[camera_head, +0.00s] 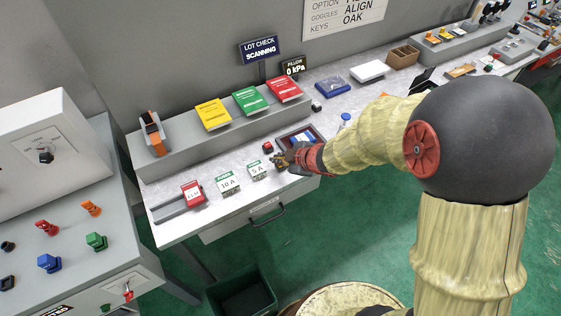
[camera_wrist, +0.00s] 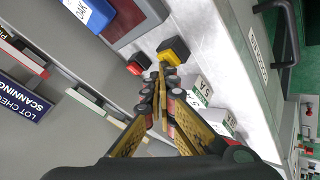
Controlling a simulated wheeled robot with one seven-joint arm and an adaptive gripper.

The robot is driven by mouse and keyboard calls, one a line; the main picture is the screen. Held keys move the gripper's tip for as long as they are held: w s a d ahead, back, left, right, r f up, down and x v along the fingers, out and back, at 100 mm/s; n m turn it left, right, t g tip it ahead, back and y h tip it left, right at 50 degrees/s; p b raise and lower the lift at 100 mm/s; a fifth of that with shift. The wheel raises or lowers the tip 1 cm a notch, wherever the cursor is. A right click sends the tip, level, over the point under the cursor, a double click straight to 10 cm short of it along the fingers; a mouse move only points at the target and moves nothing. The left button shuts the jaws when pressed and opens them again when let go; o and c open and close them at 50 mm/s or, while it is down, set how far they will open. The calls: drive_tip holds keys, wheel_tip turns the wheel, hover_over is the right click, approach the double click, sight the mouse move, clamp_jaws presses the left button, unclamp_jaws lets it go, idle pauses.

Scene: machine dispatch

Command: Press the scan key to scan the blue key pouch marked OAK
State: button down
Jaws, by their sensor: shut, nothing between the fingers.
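The blue key pouch (camera_wrist: 98,14) lies on the dark tray or pad (camera_wrist: 130,38) at the upper left of the wrist view; its white label is only partly readable. It shows small in the head view (camera_head: 306,138), beside my gripper. A red key (camera_wrist: 135,68) and a yellow key (camera_wrist: 174,49), both on dark bases, stand beside the pad; which one is the scan key I cannot tell. The red key also shows in the head view (camera_head: 268,147). My gripper (camera_wrist: 163,72) is shut and empty, its tips close to the yellow key. Contact cannot be told.
The lot check sign (camera_head: 261,52) reads SCANNING. A grey shelf with yellow, green and red booklets (camera_head: 249,99) runs behind. White cards (camera_head: 228,183) and a red item (camera_head: 192,193) stand at the front left. A drawer handle (camera_head: 267,217) juts below the table edge.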

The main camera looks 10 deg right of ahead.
drive_tip(key=shift+r+p, duration=0.85)
drive_tip(key=shift+r, duration=0.05)
wheel_tip(320, 180, up, 5)
drive_tip(key=p, duration=0.5)
drive_tip(key=shift+d+f, duration=0.1)
idle(0.5)
